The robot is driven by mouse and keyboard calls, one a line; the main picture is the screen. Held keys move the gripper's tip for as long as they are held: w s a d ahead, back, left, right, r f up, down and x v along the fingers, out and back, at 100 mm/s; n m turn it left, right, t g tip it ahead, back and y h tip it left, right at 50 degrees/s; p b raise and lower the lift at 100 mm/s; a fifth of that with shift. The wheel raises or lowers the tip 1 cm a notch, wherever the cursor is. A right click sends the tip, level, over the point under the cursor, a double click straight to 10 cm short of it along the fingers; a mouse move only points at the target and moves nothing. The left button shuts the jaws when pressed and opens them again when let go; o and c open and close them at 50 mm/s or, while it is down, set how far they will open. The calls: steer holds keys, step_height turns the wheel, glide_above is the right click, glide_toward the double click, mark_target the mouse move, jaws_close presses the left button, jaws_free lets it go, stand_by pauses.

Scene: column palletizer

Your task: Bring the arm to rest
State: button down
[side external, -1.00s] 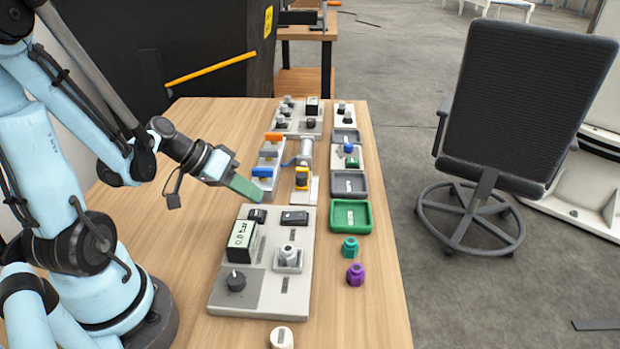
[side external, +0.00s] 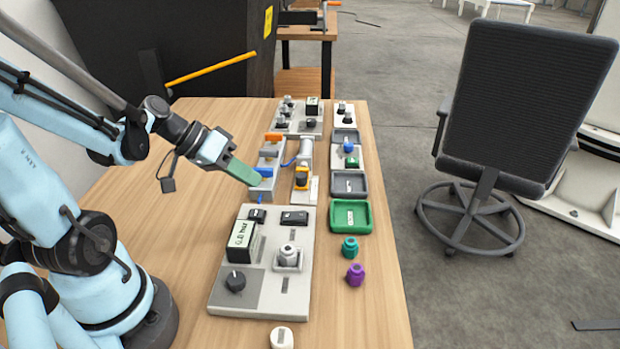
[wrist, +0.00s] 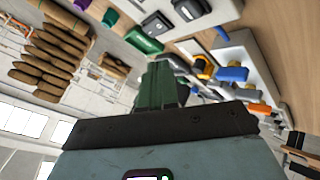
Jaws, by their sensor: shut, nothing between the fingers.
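My gripper (side external: 243,173) is shut and empty, with green fingers. In the side external view it hangs above the table, left of the small grey block with blue and orange handles (side external: 267,172), its tip close to that block in the picture. I cannot tell the exact gap. The green fingers also show in the wrist view (wrist: 160,88), pressed together, with several table objects beyond them.
A grey panel with a display (side external: 262,290) lies nearer on the wooden table (side external: 180,215). A green tray (side external: 350,217), a teal piece (side external: 350,247) and a purple piece (side external: 355,274) stand along the right edge. An office chair (side external: 520,100) stands beyond it.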

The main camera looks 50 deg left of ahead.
steer(key=d+r+m+y, duration=0.2)
steer(key=d+r+y, duration=0.1)
steer(key=d+y, duration=0.2)
steer(key=shift+d+r+g, duration=0.3)
steer(key=shift+d+r, duration=0.1)
steer(key=shift+d, duration=0.7)
steer(key=shift+w, duration=0.1)
steer(key=a+r+m+g, duration=0.4)
steer(key=a+m+g, duration=0.2)
steer(key=m, duration=0.3)
steer(key=shift+w+a+g, duration=0.25)
steer(key=shift+w+g, duration=0.05)
steer(key=shift+g, duration=0.3)
steer(key=shift+f, duration=0.15)
